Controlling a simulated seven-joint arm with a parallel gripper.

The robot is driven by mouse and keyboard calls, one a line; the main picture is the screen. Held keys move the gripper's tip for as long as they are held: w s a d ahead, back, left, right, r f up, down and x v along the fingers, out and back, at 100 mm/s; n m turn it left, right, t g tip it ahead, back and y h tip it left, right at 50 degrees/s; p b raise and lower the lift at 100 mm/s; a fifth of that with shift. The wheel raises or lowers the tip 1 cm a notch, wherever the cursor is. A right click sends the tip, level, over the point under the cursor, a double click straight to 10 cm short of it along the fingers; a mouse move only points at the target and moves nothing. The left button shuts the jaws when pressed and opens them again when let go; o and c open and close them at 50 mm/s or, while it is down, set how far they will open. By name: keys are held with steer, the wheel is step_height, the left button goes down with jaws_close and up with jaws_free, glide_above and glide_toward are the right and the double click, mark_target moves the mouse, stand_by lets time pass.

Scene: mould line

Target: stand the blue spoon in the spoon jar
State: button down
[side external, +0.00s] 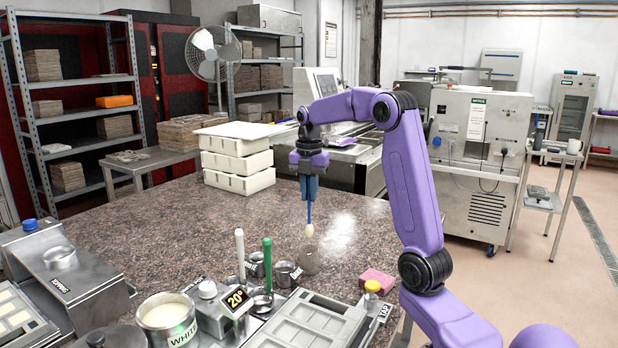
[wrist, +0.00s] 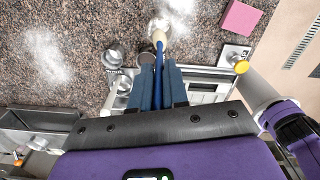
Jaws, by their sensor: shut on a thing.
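My gripper (side external: 308,190) is shut on the blue handle of the spoon (side external: 309,215) and holds it upright, pale bowl end down. In the wrist view the spoon (wrist: 158,52) runs out from between my gripper's fingers (wrist: 158,75). A small grey, see-through-looking jar (side external: 307,264), which looks like the spoon jar, stands on the speckled counter. The spoon's bowl appears just above its rim, with a small gap in the side view. In the wrist view the bowl overlaps the jar (wrist: 159,24), so the exact alignment is hard to tell.
Metal cups (side external: 288,274) stand left of the jar, with a white-handled spoon (side external: 240,252) and a green-handled spoon (side external: 267,262) upright nearby. A pink block (side external: 376,279) and a yellow-capped tap (side external: 372,287) are at right. A grey mould (side external: 308,328) lies in front.

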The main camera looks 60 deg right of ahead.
mark_target(309, 225)
steer(key=shift+f, duration=4.7)
steer(key=c, duration=1.1)
jaws_free()
steer(key=shift+o, duration=0.2)
step_height(309, 225, up, 18)
steer(key=shift+f, duration=0.25)
